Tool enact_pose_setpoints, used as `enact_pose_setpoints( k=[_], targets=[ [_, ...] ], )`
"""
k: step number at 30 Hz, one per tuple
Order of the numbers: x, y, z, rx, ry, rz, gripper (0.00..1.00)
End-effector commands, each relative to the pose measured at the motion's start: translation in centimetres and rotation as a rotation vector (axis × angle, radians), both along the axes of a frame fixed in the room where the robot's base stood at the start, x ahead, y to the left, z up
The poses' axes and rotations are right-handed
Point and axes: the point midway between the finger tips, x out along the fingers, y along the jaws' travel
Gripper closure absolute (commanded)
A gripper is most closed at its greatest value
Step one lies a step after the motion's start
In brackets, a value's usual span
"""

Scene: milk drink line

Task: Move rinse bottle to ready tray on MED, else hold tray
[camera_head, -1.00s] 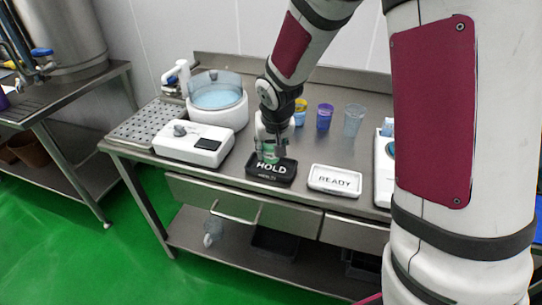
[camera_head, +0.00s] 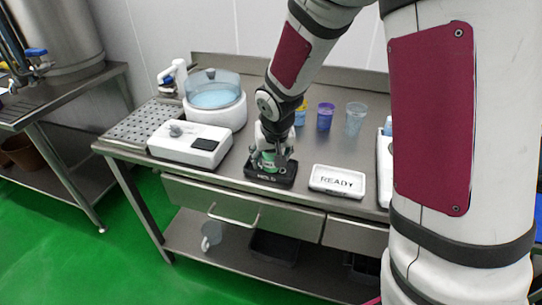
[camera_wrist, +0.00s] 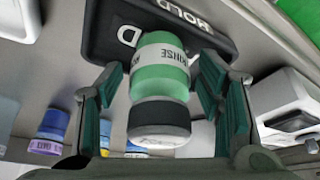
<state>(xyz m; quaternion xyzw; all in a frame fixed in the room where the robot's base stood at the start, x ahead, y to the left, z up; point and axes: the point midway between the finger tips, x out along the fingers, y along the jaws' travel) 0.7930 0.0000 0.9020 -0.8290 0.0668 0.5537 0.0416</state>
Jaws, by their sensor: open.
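The rinse bottle (camera_wrist: 160,85) is green with a white label reading RINSE and a black-and-white cap end. In the wrist view it stands between the spread fingers of my gripper (camera_wrist: 165,100), with gaps on both sides. In the head view the bottle (camera_head: 269,161) is partly hidden by my gripper (camera_head: 271,157), which is over the black hold tray (camera_head: 257,178). The hold tray also shows in the wrist view (camera_wrist: 105,32), at the bottle's far end. The white ready tray (camera_head: 337,182) is empty, to the right of the hold tray.
A white device with a dark display (camera_head: 190,144) stands left of the hold tray. A round bath of blue liquid (camera_head: 214,97) is behind it. Purple (camera_head: 325,117) and clear (camera_head: 355,118) cups stand at the back. Bare steel table lies between the trays and cups.

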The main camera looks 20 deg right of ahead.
Motion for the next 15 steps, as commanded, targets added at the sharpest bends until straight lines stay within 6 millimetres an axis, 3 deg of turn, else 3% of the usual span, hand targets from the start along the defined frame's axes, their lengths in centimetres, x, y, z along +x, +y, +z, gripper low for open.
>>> enact_pose_setpoints(
  k=[6, 15],
  targets=[
    [0.0, 0.0, 0.5, 0.000, 0.000, 0.000, 0.40],
    [-2.1, 0.3, 5.9, -0.001, -0.006, -0.001, 0.40]
  ],
)
